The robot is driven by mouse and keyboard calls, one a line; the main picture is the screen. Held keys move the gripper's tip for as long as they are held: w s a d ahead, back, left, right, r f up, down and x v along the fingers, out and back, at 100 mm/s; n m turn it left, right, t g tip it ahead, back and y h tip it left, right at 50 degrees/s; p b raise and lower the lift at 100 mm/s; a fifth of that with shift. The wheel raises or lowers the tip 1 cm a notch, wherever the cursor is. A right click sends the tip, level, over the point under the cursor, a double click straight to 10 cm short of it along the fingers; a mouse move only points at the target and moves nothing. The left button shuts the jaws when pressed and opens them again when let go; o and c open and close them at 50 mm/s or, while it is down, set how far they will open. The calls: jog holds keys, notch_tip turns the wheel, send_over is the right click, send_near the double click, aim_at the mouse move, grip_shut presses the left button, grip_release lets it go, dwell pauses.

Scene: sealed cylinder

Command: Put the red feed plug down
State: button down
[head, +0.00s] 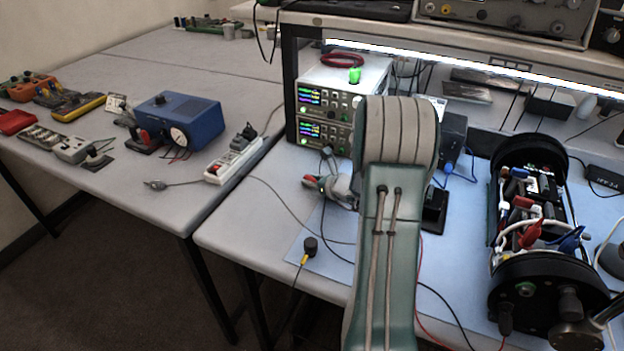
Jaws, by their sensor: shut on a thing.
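The long grey-green link in the middle is my own arm, and it covers much of the bench behind it. A pale grey part at its left edge looks like my gripper (322,184), partly hidden by the arm. A small red piece at its tip, by its place the red feed plug (309,181), appears held between the fingers. The picture is too small to show the fingers clearly. It is in front of the stacked instruments, over or close to the bench; I cannot tell the gap.
The open black cylinder (528,290) with coloured plugs and wires stands at the right on a blue mat (464,262). A black plug (310,245) lies near the bench's front edge. Instruments (325,102) stand behind. A power strip (233,160) and blue box (180,120) are left.

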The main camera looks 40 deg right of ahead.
jog(key=shift+f, duration=0.15)
jog(key=shift+c, duration=2.4)
grip_release()
jog(key=shift+s, duration=0.1)
jog(key=shift+f, duration=0.1)
